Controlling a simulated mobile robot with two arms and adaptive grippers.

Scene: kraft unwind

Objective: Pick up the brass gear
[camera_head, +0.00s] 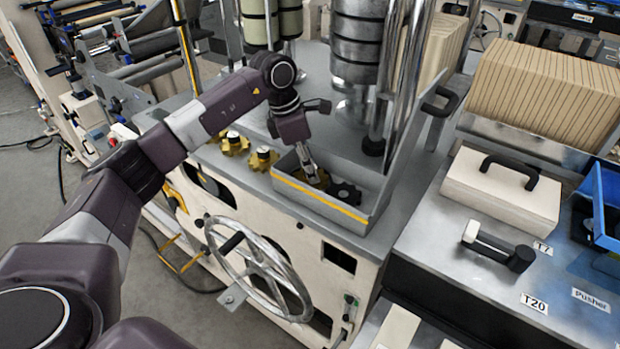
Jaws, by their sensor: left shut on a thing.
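My left gripper (309,172) points down into a grey tray (318,205) with a yellow stripe along its front. It is shut on a brass gear (322,181), which shows only in part at the fingertips inside the tray. I cannot tell whether this gear touches the tray floor. A dark gear-like part (346,193) lies in the tray just right of it. My right gripper is not in view.
A steel column with rods (358,60) stands behind the tray. A large handwheel (258,268) is on the machine front. At right are a white block with a black handle (503,190), a dumbbell-shaped tool (497,246) and a blue bin (603,205).

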